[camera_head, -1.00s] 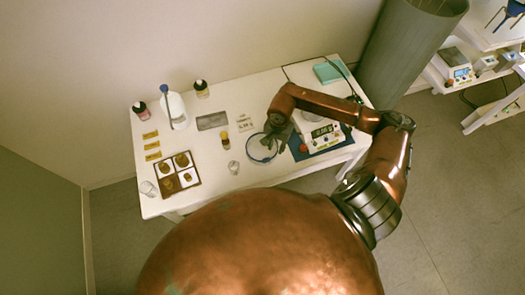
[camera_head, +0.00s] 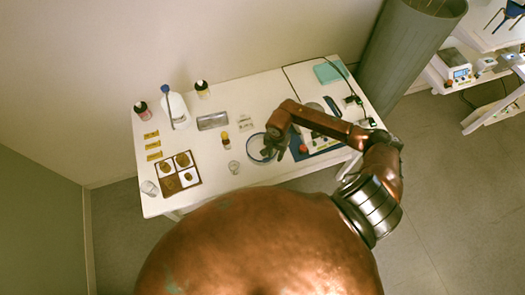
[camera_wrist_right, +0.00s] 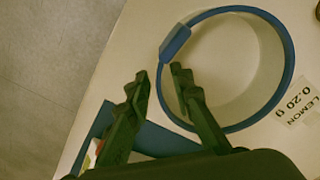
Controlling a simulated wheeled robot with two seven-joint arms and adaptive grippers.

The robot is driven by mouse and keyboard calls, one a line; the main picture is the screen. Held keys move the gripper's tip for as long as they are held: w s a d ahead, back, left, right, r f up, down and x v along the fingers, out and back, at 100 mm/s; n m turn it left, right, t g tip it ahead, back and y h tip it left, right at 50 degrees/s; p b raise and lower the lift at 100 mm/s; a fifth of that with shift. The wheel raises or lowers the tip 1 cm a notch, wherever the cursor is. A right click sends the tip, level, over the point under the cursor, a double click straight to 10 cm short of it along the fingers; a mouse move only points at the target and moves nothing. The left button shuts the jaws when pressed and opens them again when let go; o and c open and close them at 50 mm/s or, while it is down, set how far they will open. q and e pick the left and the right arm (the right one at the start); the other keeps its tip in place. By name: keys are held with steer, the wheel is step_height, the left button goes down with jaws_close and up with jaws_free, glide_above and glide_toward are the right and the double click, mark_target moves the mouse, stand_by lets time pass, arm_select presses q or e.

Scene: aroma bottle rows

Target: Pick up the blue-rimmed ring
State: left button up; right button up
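The blue-rimmed ring (camera_head: 249,149) lies on the white table near its front edge, left of my right gripper (camera_head: 272,151). In the right wrist view the ring (camera_wrist_right: 291,66) is a thin blue hoop with a small tab on its rim and a pale inside. My right gripper (camera_wrist_right: 159,76) is open there. One fingertip shows outside the rim and the other over the inside, with the near rim between them. I cannot tell how far above the table the tips are. My left gripper is not in view.
A blue mat (camera_wrist_right: 160,142) with a device lies right of the ring, partly under my arm. A small glass (camera_head: 234,167) and an amber bottle (camera_head: 225,138) stand to its left. A label (camera_wrist_right: 302,100) lies beside the rim. A brown tray (camera_head: 169,188) is further left.

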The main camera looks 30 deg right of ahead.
jaws_close()
steer(key=shift+r, duration=0.15)
stand_by(0.4)
